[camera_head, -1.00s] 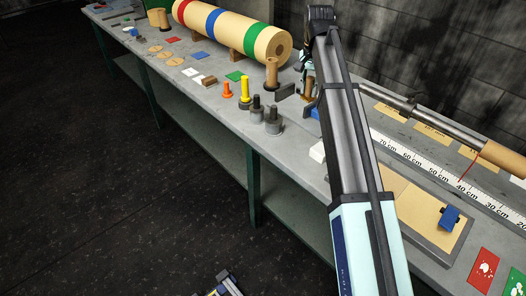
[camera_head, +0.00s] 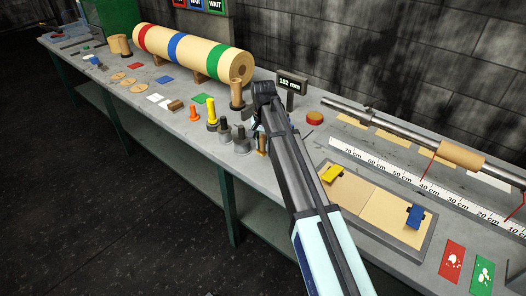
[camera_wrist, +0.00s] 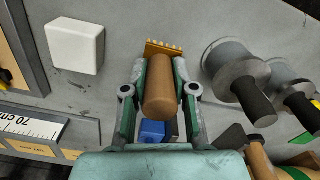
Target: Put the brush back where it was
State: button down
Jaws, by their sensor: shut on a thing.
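The brush shows in the wrist view as a brown rounded handle (camera_wrist: 160,88) with a row of golden bristles (camera_wrist: 165,48) at its far end. My gripper (camera_wrist: 156,92) is shut on the handle, one finger on each side. In the head view my gripper (camera_head: 261,138) is mostly hidden behind my arm, just right of the grey weights (camera_head: 241,141). A bit of brown (camera_head: 262,152) shows below it. I cannot tell whether the bristles touch the bench. No marked place for the brush is clear.
Grey weights with black knobs (camera_wrist: 240,75) stand close right in the wrist view. A white block (camera_wrist: 75,45) lies to the left, and a blue piece (camera_wrist: 152,131) shows between the fingers. A display (camera_head: 292,83) and a tan tray (camera_head: 375,205) are on the bench.

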aim_at(263, 153)
jog(key=shift+f+p, duration=0.5)
jog(key=shift+f, duration=1.9)
jog(key=shift+f, duration=0.1)
jog(key=c, duration=0.9)
grip_release()
notch_tip(263, 153, up, 12)
jog(key=shift+r+b, duration=0.1)
jog(key=shift+b, duration=1.15)
